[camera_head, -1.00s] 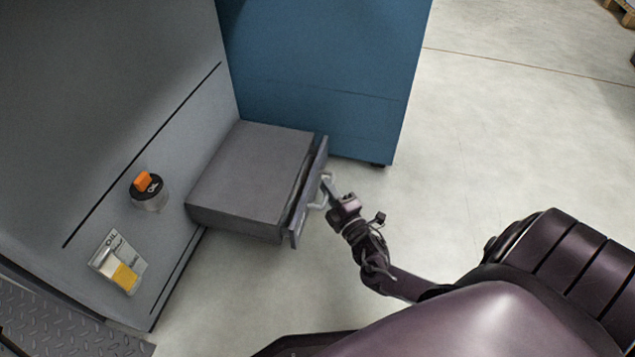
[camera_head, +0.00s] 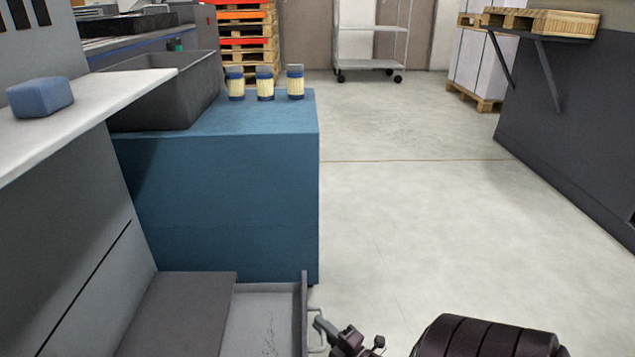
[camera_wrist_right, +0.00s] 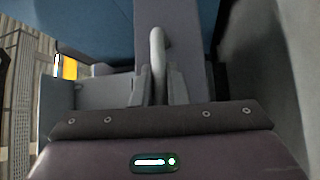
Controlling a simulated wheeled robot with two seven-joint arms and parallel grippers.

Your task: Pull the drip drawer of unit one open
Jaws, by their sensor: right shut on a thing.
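The drip drawer of the grey unit stands out to the right in the head view, its light grey tray (camera_head: 262,325) exposed beside the dark grey housing (camera_head: 180,315). Its thin dark front panel (camera_head: 304,305) shows edge-on. My right gripper (camera_head: 321,324) is at the pale drawer handle (camera_head: 318,348), at the bottom of the head view. In the right wrist view the handle (camera_wrist_right: 157,45) runs between the two fingers of my right gripper (camera_wrist_right: 160,88), which is shut on it. The lower part of the drawer is cut off. My left gripper is out of view.
A blue cabinet (camera_head: 225,205) stands just behind the drawer, with three yellow-and-blue filters (camera_head: 265,84) and a dark bin (camera_head: 170,95) on top. Bare floor (camera_head: 430,220) lies open to the right. A dark wall with a shelf (camera_head: 550,38) is at far right.

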